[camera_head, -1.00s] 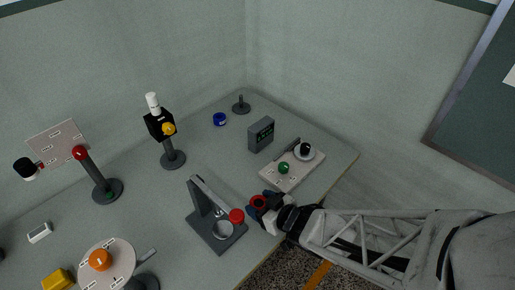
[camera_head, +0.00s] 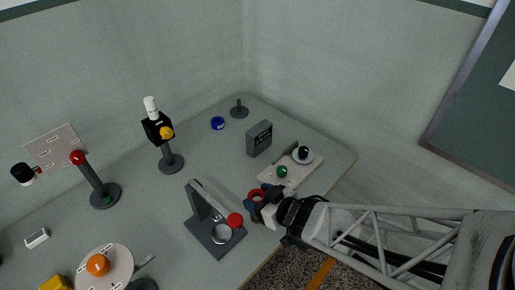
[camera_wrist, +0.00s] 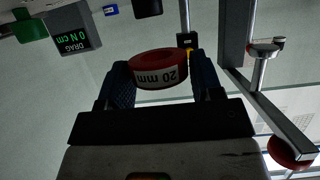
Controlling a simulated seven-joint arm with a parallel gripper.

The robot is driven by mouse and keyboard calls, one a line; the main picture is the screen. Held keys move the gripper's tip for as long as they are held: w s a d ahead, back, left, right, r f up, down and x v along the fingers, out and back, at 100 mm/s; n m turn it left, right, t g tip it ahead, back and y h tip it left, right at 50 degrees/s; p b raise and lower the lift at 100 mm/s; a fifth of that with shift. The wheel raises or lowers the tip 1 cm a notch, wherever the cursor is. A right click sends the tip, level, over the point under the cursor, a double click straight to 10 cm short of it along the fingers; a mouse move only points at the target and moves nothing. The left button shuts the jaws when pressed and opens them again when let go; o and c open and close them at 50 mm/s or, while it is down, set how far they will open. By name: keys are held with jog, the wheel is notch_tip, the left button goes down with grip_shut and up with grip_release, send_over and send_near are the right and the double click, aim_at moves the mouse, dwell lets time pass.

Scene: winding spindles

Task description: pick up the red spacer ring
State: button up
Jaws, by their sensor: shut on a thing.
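The red spacer ring (camera_wrist: 158,70) carries a white label reading "20 mm". In the wrist view it sits between the two blue-padded fingers of my gripper (camera_wrist: 160,82), which are shut on it. In the head view the ring (camera_head: 256,195) shows at the tip of my gripper (camera_head: 258,197), right of the grey press-like stand. It appears held above the table, though the gap below it is hard to judge.
The grey stand with a red knob (camera_head: 235,220) is close on the left. A pale board with a green knob (camera_head: 282,172) lies behind my gripper. A grey display box (camera_head: 259,139), a blue ring (camera_head: 217,123) and a short spindle (camera_head: 239,109) stand farther back.

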jog(key=shift+r, duration=2.6)
